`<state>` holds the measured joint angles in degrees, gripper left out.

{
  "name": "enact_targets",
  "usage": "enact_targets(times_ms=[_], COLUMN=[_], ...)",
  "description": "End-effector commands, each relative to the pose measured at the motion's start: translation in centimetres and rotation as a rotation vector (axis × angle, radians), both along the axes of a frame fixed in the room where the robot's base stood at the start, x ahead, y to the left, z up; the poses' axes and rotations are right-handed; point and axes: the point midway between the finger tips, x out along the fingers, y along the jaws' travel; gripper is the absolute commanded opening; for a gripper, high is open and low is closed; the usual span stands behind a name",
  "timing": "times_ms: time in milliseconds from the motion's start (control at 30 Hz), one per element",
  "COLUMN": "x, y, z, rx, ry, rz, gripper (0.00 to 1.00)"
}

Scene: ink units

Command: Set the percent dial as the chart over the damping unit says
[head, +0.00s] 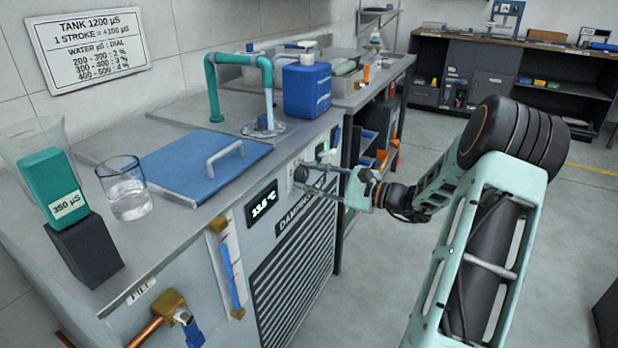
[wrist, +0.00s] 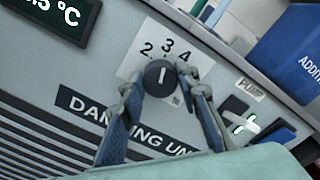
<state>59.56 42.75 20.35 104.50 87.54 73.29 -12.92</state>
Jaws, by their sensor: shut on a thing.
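The chart (head: 88,45) hangs on the wall at the upper left of the head view. It reads 200-300: 2 %, 300-400: 3 %, 400-500: 4 %. A green meter (head: 55,187) on a dark block shows 350 µS. The round black percent dial (wrist: 157,79) is on the unit's front, with 2, 3 and 4 above it. Its white mark points roughly up in the wrist view, near the 3; the exact setting is hard to tell. My gripper (wrist: 157,84) is shut on the dial, one finger on each side. In the head view, my gripper (head: 333,174) hides the dial.
The damping unit's counter holds a beaker (head: 126,190), a blue lid with a handle (head: 203,160), a green pipe (head: 212,88) and a blue additive container (head: 306,90). A pump switch (wrist: 240,122) is close to my right finger. Open floor lies to the right.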

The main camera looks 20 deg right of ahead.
Motion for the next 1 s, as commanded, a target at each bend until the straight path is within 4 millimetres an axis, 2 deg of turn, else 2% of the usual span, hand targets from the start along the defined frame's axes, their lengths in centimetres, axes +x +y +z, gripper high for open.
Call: enact_targets(times_ms=[167, 200, 333, 600, 733, 1000], x=[-0.1, -0.1, 0.0, 0.0, -0.7, -4.9], y=[-0.1, -0.1, -0.1, -0.1, -0.7, -4.0], z=[-0.1, -0.1, -0.1, 0.0, 0.0, 0.1], rx=[0.000, 0.000, 0.000, 0.001, 0.000, 0.000], ry=[0.003, 0.003, 0.003, 0.002, 0.001, 0.003], rz=[-0.002, -0.002, -0.001, -0.001, -0.002, -0.005], gripper=[0.05, 0.33, 0.47, 0.47, 0.47, 0.47])
